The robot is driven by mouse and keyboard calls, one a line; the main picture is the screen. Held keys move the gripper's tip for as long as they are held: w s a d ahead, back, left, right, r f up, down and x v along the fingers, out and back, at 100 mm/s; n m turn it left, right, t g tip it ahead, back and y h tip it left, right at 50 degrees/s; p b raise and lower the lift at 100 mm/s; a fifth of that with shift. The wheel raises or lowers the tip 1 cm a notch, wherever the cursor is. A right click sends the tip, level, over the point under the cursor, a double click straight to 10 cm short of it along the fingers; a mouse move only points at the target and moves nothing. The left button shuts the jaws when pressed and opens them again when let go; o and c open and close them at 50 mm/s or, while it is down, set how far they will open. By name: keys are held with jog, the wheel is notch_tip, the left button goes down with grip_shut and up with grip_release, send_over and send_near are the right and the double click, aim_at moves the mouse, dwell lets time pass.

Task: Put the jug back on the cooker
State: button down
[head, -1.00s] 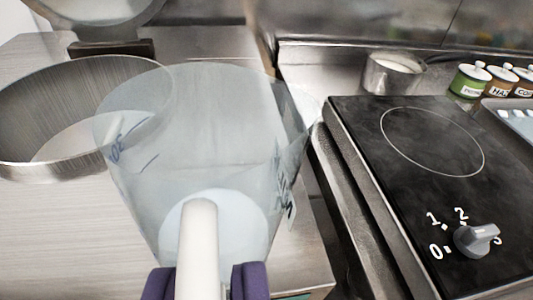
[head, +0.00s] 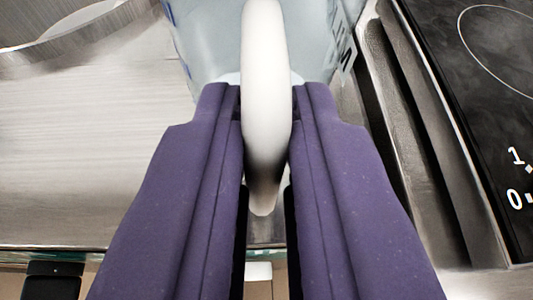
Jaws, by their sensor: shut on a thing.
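The clear jug (head: 205,40) is at the top middle of the head view, with its upper part cut off by the frame edge. Its white handle (head: 266,90) points toward me. My gripper (head: 266,115) has its two purple fingers on either side of the handle, shut on it. The black cooker (head: 500,90) is at the right, with part of its ring and the "1" and "0" dial marks showing. The jug is to the left of the cooker, over or at the steel counter's edge; whether it touches the counter cannot be told.
A narrow gap and metal side rails lie between the counter and the cooker. The visible cooker top is bare.

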jog(key=shift+f, duration=0.15)
jog(key=c, duration=1.1)
grip_release()
